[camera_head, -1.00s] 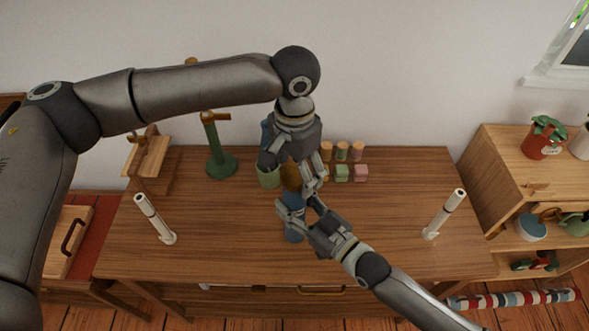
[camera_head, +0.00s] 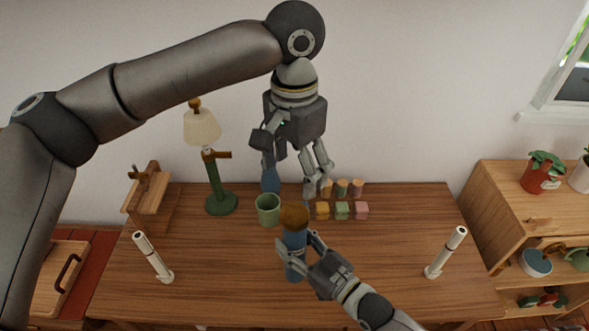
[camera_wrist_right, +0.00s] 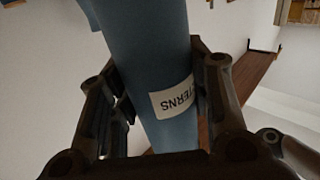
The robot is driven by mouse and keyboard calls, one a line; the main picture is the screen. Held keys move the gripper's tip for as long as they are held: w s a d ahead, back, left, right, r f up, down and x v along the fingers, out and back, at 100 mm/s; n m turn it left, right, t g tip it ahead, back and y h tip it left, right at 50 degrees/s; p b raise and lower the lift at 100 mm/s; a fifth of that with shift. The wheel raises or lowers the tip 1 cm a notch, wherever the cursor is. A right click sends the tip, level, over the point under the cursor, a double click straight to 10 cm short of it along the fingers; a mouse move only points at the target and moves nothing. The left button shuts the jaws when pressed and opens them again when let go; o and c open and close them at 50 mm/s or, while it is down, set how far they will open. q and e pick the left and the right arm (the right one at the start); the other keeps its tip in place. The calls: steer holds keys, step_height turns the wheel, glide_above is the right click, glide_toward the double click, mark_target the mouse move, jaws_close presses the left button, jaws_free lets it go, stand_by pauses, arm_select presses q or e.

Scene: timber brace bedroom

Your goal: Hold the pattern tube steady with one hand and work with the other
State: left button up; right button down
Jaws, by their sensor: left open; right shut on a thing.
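The pattern tube (camera_head: 294,240) is a blue cylinder with a brown cap (camera_head: 294,217). It stands about upright over the middle of the wooden table. My right gripper (camera_head: 299,247) is shut around its body from the lower right. In the right wrist view the blue tube (camera_wrist_right: 150,55) is between the fingers, with a white label (camera_wrist_right: 175,97) partly reading "TERNS". The cap is on the top end. My left gripper (camera_head: 294,178) is open and empty, pointing down above and behind the cap, apart from it. The tube's bottom is hard to make out.
Behind the tube are a green cup (camera_head: 268,210), a blue object (camera_head: 270,180) and several small coloured blocks and spools (camera_head: 342,210). A lamp (camera_head: 218,175) stands at the back left. White posts (camera_head: 153,257) and (camera_head: 446,252) stand at both sides.

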steer(key=c, duration=0.7)
jaws_free()
steer(key=v, duration=1.2)
steer(key=shift+s, duration=0.1)
